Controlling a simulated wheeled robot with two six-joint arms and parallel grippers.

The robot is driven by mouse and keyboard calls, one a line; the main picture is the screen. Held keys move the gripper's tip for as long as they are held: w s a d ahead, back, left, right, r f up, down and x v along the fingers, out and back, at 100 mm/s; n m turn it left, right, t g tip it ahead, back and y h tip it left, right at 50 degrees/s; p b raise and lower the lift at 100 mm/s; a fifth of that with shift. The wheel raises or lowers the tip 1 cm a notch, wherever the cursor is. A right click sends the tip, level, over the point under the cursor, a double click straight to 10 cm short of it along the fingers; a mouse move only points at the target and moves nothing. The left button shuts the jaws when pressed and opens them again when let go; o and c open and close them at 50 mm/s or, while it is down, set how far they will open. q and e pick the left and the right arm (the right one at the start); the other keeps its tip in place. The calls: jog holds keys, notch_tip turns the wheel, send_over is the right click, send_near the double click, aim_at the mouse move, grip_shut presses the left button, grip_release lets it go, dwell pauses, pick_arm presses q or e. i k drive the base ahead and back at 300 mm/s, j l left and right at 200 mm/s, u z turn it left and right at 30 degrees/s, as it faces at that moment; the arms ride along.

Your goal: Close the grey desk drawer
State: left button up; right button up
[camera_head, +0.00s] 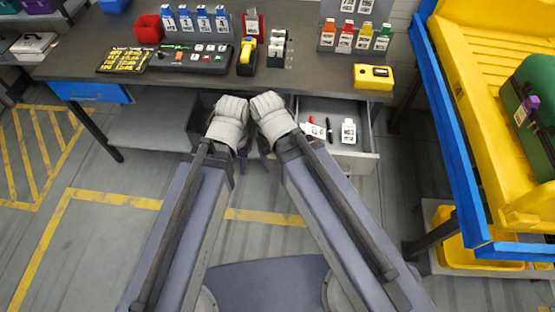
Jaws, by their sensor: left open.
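The grey desk drawer (372,142) is pulled out from under the right part of the desk. Its front edge faces me, and my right arm covers its left part. Inside lie a white bottle (348,131), a red pen, a dark pen and a white label or card (313,131). My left gripper (243,152) is open, left of the drawer and below the desk edge; its wrist hides much of it. My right gripper (264,151) is close beside it, mostly hidden behind its wrist, so its jaws cannot be judged. I see neither gripper touching the drawer.
The grey desk (320,83) carries a red bin (149,29), a keypad, a button panel and a yellow device (373,77) near the front edge. A blue drawer (90,92) sits at left. Floor at left is clear.

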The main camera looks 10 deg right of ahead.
aim_at(359, 158)
jog(key=k+l+z, duration=0.45)
jog(key=k+l, duration=0.2)
jog(key=l, duration=0.1)
